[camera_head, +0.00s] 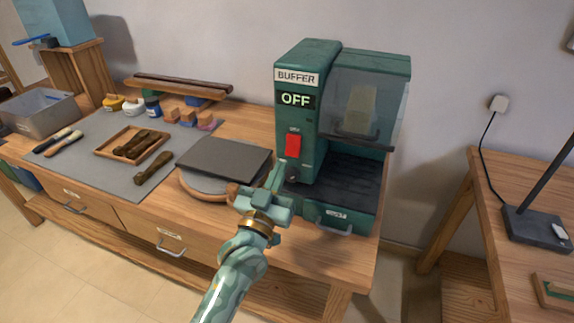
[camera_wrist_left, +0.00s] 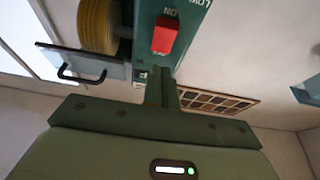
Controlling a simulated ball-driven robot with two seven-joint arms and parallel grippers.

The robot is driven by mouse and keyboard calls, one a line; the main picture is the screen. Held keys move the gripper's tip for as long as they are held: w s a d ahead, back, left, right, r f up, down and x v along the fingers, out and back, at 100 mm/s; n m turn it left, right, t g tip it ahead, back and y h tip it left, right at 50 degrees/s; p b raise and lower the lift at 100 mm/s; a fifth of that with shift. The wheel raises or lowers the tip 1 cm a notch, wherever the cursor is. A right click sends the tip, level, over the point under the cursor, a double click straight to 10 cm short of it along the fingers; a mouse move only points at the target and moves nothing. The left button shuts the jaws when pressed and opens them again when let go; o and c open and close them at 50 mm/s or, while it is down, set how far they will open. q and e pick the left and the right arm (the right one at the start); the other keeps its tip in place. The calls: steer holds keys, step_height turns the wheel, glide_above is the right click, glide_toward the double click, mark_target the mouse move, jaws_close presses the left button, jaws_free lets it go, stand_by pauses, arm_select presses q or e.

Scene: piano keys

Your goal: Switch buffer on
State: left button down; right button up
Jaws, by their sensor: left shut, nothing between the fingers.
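The green buffer machine (camera_head: 300,80) stands on the workbench, with a BUFFER label and a dark sign reading OFF (camera_head: 295,99). Its red switch (camera_head: 293,145) is on the front of the column. The switch also shows in the left wrist view (camera_wrist_left: 164,36), where the picture is upside down, with ON lettering beside it. My left gripper (camera_head: 278,172) is shut and empty, in front of the machine and just below and left of the switch in the head view. Its fingertips (camera_wrist_left: 161,75) appear apart from the switch in the wrist view. My right gripper is not in view.
A dark flat board (camera_head: 225,158) lies on a round wooden-rimmed piece left of the machine. A clear shield (camera_head: 368,100) covers the buffing wheel. A grey mat (camera_head: 95,175) with a tool tray lies farther left. A second table (camera_head: 500,175) stands right, across a gap.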

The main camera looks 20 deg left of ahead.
mark_target(292, 149)
arm_select(q)
steer(key=shift+w+f+b, duration=0.2)
steer(key=shift+w+b, duration=0.1)
steer(key=shift+w, duration=0.55)
steer(key=shift+w+f+b, duration=0.2)
steer(key=shift+w+b, duration=0.15)
steer(key=shift+w, duration=0.55)
steer(key=shift+w+f+b, duration=0.2)
steer(key=shift+w+b, duration=0.1)
steer(key=shift+w, duration=0.55)
